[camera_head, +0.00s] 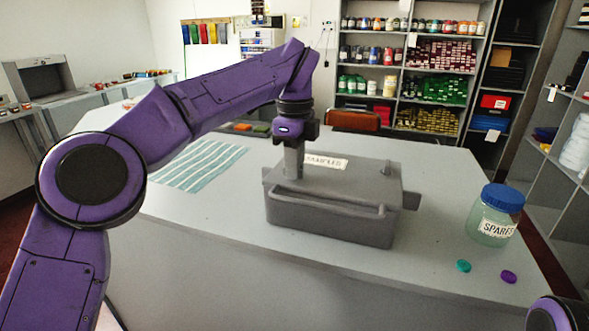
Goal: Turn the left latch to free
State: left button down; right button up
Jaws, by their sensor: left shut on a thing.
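A grey lidded box (330,216) stands on the counter, with a white label (326,162) on its lid, partly covered by my gripper. My left gripper (293,172) points straight down at the left part of the lid. Its fingers are shut on the left latch, which they hide, so I cannot tell which way the latch is turned. The right latch (387,169) is a small upright grey piece on the right side of the lid, with nothing touching it. My right gripper is not in view; only a purple part of my right arm shows at the bottom right corner.
A blue-lidded jar (495,216) labelled SPARES stands right of the box. A teal disc (463,266) and a purple disc (508,277) lie before it. A striped cloth (199,164) lies left, and a brown case (352,121) sits behind. The counter's front is clear.

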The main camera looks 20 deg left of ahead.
pick_arm(q)
jog(key=shift+n, duration=0.6)
jog(key=c, duration=1.2)
grip_release()
jog(key=shift+o, duration=0.2)
notch_tip(320, 180, up, 11)
jog(key=p, duration=0.5)
jog(key=shift+f+p, duration=0.15)
jog(key=shift+p, duration=0.2)
jog(key=shift+f, duration=0.1)
